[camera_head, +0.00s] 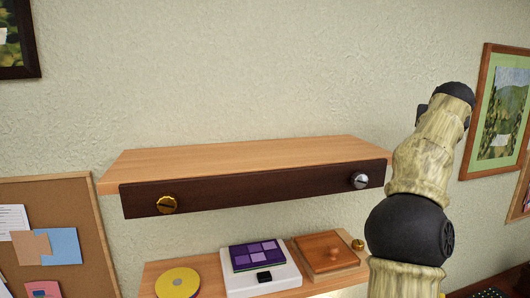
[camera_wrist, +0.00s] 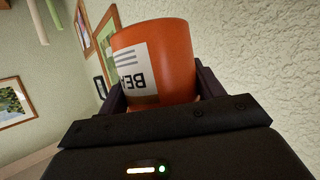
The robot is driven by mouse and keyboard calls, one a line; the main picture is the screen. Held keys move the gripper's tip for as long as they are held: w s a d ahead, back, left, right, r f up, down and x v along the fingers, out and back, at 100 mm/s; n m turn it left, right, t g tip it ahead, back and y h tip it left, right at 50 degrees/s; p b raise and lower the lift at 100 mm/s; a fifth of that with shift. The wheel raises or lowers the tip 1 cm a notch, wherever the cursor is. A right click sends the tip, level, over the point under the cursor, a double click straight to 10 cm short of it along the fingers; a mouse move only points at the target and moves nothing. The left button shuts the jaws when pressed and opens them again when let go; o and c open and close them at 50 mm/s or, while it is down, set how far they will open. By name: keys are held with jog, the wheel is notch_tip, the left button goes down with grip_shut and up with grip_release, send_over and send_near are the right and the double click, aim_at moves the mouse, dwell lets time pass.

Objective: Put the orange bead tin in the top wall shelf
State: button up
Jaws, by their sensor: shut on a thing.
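The orange bead tin (camera_wrist: 172,62) shows in the wrist view, with a white label whose dark letters appear upside down. My gripper (camera_wrist: 160,95) is shut on the tin, with a dark finger on either side of it. The top wall shelf (camera_head: 250,152) is a light wood board with a dark front edge in the head view. Its upper surface is bare. In the head view my arm rises at the right, beside the shelf's right end; my gripper and the tin are not visible there.
A lower shelf (camera_head: 208,268) holds a yellow disc (camera_head: 165,284), a white box with a purple grid (camera_head: 258,257) and a wooden lidded box (camera_head: 324,254). A corkboard (camera_head: 60,225) hangs at left and a framed picture (camera_head: 500,110) at right. The wall above the top shelf is clear.

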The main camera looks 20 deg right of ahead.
jog(key=w+a+r+n+t+y, duration=0.1)
jog(key=w+a+n+y, duration=0.1)
jog(key=a, duration=0.6)
jog(key=w+a+r+n+t+y+p, duration=0.1)
jog(key=w+a+n+y, duration=0.2)
jog(key=a, duration=0.6)
jog(key=w+a+r+n+t+y+p, duration=0.1)
jog(key=w+a+r+n+y, duration=0.1)
jog(key=a, duration=0.6)
jog(key=shift+w+a+r+n+t+y, duration=0.1)
jog(key=shift+w+n+t+y, duration=0.15)
jog(key=shift+n+y, duration=0.3)
jog(key=shift+w+a+n+t+y, duration=0.15)
jog(key=shift+w+n+y, duration=0.15)
jog(key=shift+n+y, duration=0.25)
jog(key=s+a+r+n+g+y, duration=0.1)
jog(key=a+r+n+y, duration=0.15)
jog(key=a, duration=0.35)
jog(key=s+a+r+n+y, duration=0.1)
jog(key=a+n+y, duration=0.15)
jog(key=a, duration=0.35)
notch_tip(320, 180, up, 3)
jog(key=n+g+y+p, duration=0.1)
jog(key=n+g+y, duration=0.2)
jog(key=n+y, duration=0.15)
send_over(261, 157)
jog(key=shift+s+f+m, duration=0.15)
jog(key=shift+m, duration=0.2)
jog(key=shift+f, duration=3.1)
jog(key=shift+f, duration=0.1)
